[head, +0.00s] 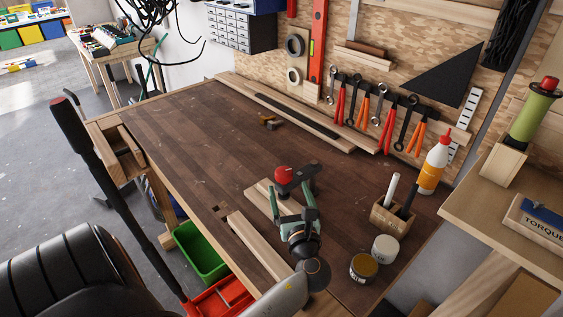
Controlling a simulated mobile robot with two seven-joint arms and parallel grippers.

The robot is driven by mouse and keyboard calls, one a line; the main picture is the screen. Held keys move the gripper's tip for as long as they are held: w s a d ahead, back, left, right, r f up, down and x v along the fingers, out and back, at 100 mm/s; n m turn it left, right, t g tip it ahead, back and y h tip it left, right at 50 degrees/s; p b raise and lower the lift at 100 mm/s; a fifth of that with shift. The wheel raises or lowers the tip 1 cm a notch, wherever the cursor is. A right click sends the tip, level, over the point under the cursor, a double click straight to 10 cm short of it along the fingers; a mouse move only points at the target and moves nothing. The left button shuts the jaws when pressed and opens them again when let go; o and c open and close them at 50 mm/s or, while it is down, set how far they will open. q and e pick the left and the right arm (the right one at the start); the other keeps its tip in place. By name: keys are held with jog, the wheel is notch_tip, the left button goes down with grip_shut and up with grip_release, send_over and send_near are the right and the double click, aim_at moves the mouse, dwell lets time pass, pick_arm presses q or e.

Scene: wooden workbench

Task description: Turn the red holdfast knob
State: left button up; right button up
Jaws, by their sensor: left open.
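The red holdfast knob (284,174) sits on top of a dark metal holdfast (304,176) near the middle of the bench. The holdfast stands over a short pale board (259,194) lying on the bench top. My left gripper (291,194) has green fingers and is open just on the near side of the knob. The fingers are spread with nothing visible between them, and the knob appears beyond their tips. I cannot tell the exact height of the fingers relative to the knob. The lower holdfast is partly hidden by the gripper. My right gripper is not in view.
Right of the gripper stand a wooden holder (391,217) with markers, a white jar (385,248), an open tin (364,266) and a glue bottle (434,165). A long pale board (256,249) lies near the front edge. The bench (190,130) is mostly clear at left.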

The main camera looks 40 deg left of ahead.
aim_at(282, 167)
pick_arm(q)
jog(key=b+x, duration=0.3)
jog(key=x, duration=0.7)
jog(key=c, duration=1.4)
